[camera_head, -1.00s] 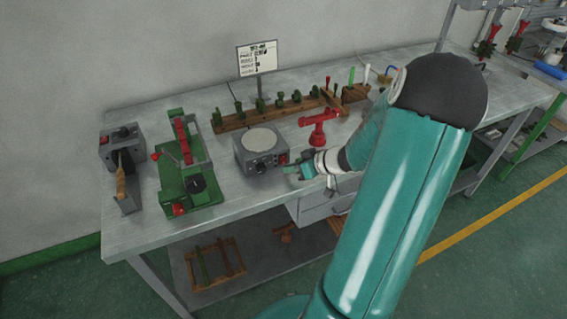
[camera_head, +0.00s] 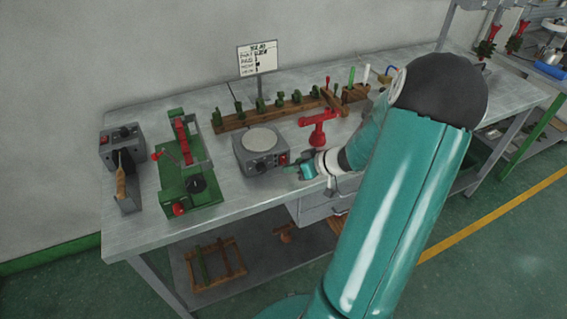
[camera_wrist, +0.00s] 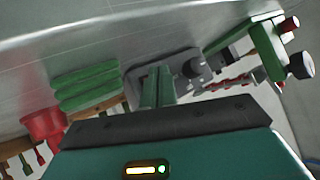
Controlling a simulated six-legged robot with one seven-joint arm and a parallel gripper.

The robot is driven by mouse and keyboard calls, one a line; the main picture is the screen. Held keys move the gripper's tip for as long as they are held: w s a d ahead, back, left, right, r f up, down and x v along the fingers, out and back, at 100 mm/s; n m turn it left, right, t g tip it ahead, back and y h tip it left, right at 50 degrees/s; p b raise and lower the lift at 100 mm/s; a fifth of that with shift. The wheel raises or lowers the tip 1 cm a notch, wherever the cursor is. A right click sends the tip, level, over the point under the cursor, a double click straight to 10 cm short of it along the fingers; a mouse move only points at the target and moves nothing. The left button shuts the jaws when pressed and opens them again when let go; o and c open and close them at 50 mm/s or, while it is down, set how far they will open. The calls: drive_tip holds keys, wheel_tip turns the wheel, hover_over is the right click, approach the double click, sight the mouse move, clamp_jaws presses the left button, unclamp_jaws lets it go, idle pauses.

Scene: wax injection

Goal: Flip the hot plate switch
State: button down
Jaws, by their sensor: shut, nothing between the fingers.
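The hot plate (camera_head: 261,141) is a grey box with a round pale top, standing near the front edge of the bench. Its front face has dark knobs, and a small red switch (camera_head: 284,159) sits at its right end. My gripper (camera_head: 293,169) is just in front and right of that switch, its fingers shut and empty. Contact with the switch cannot be told. In the wrist view the shut green fingers (camera_wrist: 157,88) point at the grey hot plate (camera_wrist: 190,68) and cover part of it. The switch is not clear there.
A red stand (camera_head: 318,130) is behind my gripper. A green press-like device (camera_head: 190,185) and a grey box unit (camera_head: 121,145) stand to the left. A wooden rack (camera_head: 270,114) with green pieces runs behind. In the wrist view, a green ribbed block (camera_wrist: 85,88) lies beside the fingers.

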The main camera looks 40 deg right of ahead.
drive_tip(key=shift+w, duration=0.1)
idle(0.7)
drive_tip(key=shift+w+d+f, duration=0.1)
drive_tip(key=shift+w+d, duration=0.05)
drive_tip(key=shift+w, duration=0.15)
drive_tip(key=shift+w, duration=0.25)
idle(0.6)
idle(0.3)
drive_tip(key=shift+s, duration=0.7)
drive_tip(key=shift+s+a+r, duration=0.1)
drive_tip(key=shift+s+a, duration=0.2)
drive_tip(key=shift+s, duration=0.5)
drive_tip(key=shift+s+a+r, duration=0.15)
drive_tip(key=shift+s+a, duration=0.1)
drive_tip(key=shift+s, duration=0.5)
drive_tip(key=shift+s+a+r, duration=0.1)
drive_tip(key=shift+s+a, duration=0.2)
drive_tip(key=shift+s, duration=0.5)
